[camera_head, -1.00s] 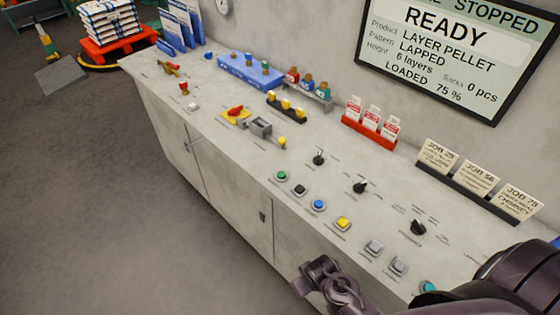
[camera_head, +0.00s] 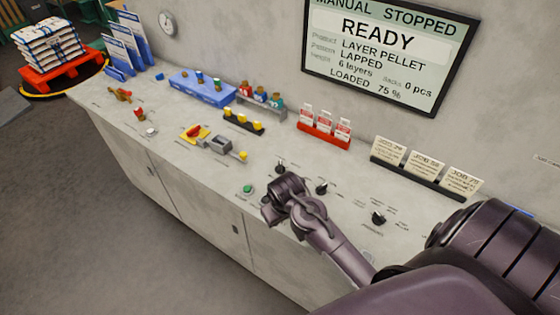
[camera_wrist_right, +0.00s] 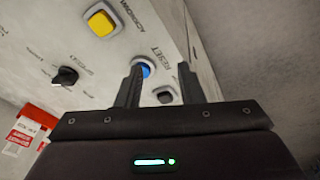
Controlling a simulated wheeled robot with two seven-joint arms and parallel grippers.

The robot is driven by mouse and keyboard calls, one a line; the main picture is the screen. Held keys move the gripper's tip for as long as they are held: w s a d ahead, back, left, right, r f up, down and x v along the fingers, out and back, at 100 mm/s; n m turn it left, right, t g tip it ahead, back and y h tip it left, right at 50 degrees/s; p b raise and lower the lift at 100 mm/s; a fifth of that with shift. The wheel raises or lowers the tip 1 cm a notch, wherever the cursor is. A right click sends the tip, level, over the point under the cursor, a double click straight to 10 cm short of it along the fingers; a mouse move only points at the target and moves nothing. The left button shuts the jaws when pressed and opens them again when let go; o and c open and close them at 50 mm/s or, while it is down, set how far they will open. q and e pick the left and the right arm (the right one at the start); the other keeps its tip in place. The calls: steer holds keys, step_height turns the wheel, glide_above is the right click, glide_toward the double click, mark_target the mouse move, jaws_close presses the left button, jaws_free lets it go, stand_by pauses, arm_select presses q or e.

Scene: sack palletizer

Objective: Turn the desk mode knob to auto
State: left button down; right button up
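Three black rotary knobs stand on the desk in the head view: a left one (camera_head: 280,168), a middle one (camera_head: 322,188) and a right one (camera_head: 378,217). Their labels are too small to tell which is the mode knob. The wall screen (camera_head: 388,48) reads MANUAL STOPPED and READY. My right arm reaches over the front button row, near the left and middle knobs. In the right wrist view my right gripper (camera_wrist_right: 162,80) is open and empty, its fingers by a blue RESET button (camera_wrist_right: 146,70). A black knob (camera_wrist_right: 65,76) is left of them. My left gripper is out of view.
A green button (camera_head: 248,189) is left of my right arm, which hides other buttons. The wrist view shows a yellow button (camera_wrist_right: 101,20) and a black button (camera_wrist_right: 165,96). A red card holder (camera_head: 323,135) and job cards (camera_head: 425,165) stand behind the knobs.

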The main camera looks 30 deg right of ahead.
mark_target(280, 166)
steer(key=w+d+m, duration=0.1)
steer(key=w+d, duration=0.2)
steer(key=w, duration=0.1)
steer(key=w+d+m+g, duration=0.1)
steer(key=w+d+m, duration=0.1)
steer(key=w+d, duration=0.1)
steer(key=w+d+m, duration=0.1)
steer(key=w+d, duration=0.2)
steer(key=w, duration=0.3)
steer(key=shift+d+r+p, duration=0.2)
steer(key=shift+r+p, duration=0.05)
steer(key=shift+p, duration=0.05)
steer(key=w+r+m, duration=0.1)
steer(key=w, duration=0.1)
steer(key=w+d+r+m+g, duration=0.1)
steer(key=w, duration=0.1)
steer(key=w+d+r+m+y, duration=0.1)
steer(key=w, duration=0.1)
steer(key=shift+d+r, duration=0.1)
steer(key=shift+d, duration=0.1)
steer(key=shift+w+r, duration=0.1)
steer(key=shift+r, duration=0.05)
step_height(280, 166, down, 8)
steer(key=b, duration=0.7)
steer(key=shift+r, duration=0.1)
steer(key=shift+c, duration=0.3)
jaws_close()
